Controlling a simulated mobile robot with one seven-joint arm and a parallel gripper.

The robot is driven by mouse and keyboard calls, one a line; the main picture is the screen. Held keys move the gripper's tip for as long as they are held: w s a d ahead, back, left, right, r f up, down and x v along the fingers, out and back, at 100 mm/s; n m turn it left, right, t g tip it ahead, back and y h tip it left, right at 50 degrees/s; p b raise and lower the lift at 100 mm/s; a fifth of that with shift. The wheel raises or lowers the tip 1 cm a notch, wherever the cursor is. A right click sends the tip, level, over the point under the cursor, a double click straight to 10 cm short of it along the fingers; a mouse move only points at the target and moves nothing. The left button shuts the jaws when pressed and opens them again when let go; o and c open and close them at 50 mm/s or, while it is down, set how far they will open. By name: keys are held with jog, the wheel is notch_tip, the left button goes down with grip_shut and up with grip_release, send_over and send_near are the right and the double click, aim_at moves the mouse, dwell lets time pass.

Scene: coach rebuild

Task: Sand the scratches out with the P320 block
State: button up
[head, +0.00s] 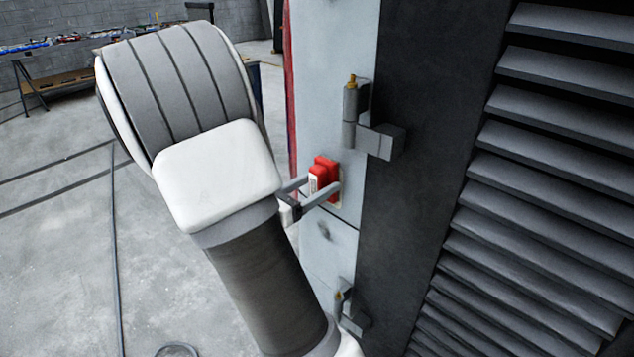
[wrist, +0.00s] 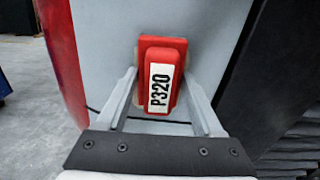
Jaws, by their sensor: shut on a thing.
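My gripper (wrist: 163,113) is shut on the red P320 block (wrist: 163,58); its white label reads P320 in the wrist view. In the head view the block (head: 326,172) is between the two fingers (head: 318,188), held up against the pale panel (head: 322,60). A thin light edge shows at the block's base, by the panel. Whether it presses on the panel I cannot tell. The panel also shows in the wrist view (wrist: 215,60). No scratches can be made out; any under the block are hidden.
A hinge (head: 372,130) juts out just right of the block, and a lower hinge (head: 350,308) sits below. A dark louvred panel (head: 530,200) fills the right. A workbench (head: 75,72) with small items stands far back left. The floor (head: 60,250) at left is mostly open.

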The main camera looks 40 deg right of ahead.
aim_at(313, 170)
notch_tip(313, 170, down, 7)
jog(key=b, duration=0.3)
jog(key=shift+b, duration=0.4)
jog(key=shift+w, duration=0.1)
notch_tip(313, 170, up, 4)
jog(key=p, duration=0.4)
jog(key=shift+d+r, duration=0.1)
jog(key=shift+r, duration=0.05)
notch_tip(313, 170, up, 7)
jog(key=p, duration=0.7)
jog(key=shift+f, duration=0.2)
jog(key=shift+f+b, duration=1.95)
jog(key=shift+f, duration=0.8)
jog(key=shift+f+b, duration=1.85)
jog(key=shift+f, duration=1.05)
